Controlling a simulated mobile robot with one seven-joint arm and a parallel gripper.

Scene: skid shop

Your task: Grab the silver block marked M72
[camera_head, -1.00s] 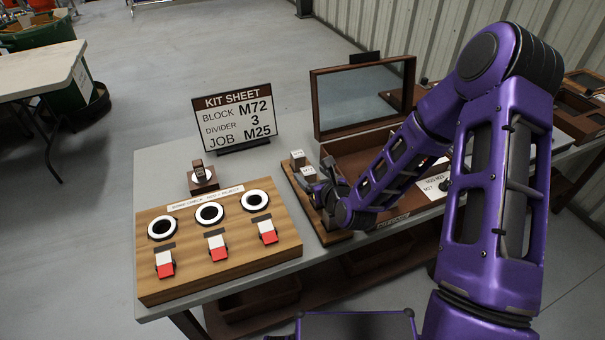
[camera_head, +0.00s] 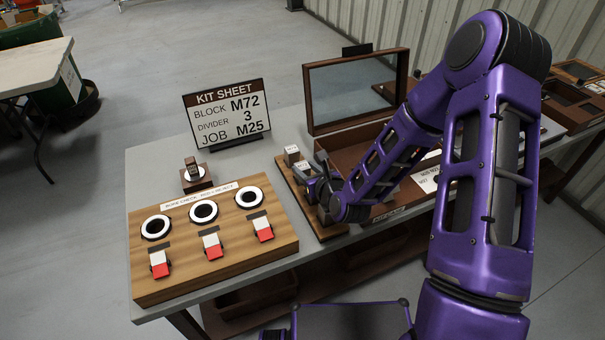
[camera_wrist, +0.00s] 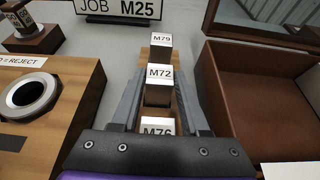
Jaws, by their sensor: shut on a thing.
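The silver block marked M72 (camera_wrist: 159,88) stands in the middle of a row on a narrow wooden board (camera_head: 284,174). My gripper (camera_wrist: 160,80) reaches along the row, with one finger on each side of M72, and is shut on it. M72 looks upright and still in line with the others; whether its base touches the board is hidden. The block marked M79 (camera_wrist: 161,42) stands just beyond it. The block marked M76 (camera_wrist: 156,127) is on the near side, partly hidden by my gripper's body. In the head view my gripper (camera_head: 316,180) partly covers the row.
A brown open case (camera_wrist: 258,95) is close on the right, with its raised lid (camera_head: 356,90) behind. A wooden gauge board (camera_head: 215,250) with rings and red-white tabs lies left. The kit sheet (camera_head: 226,115) naming M72 stands at the back.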

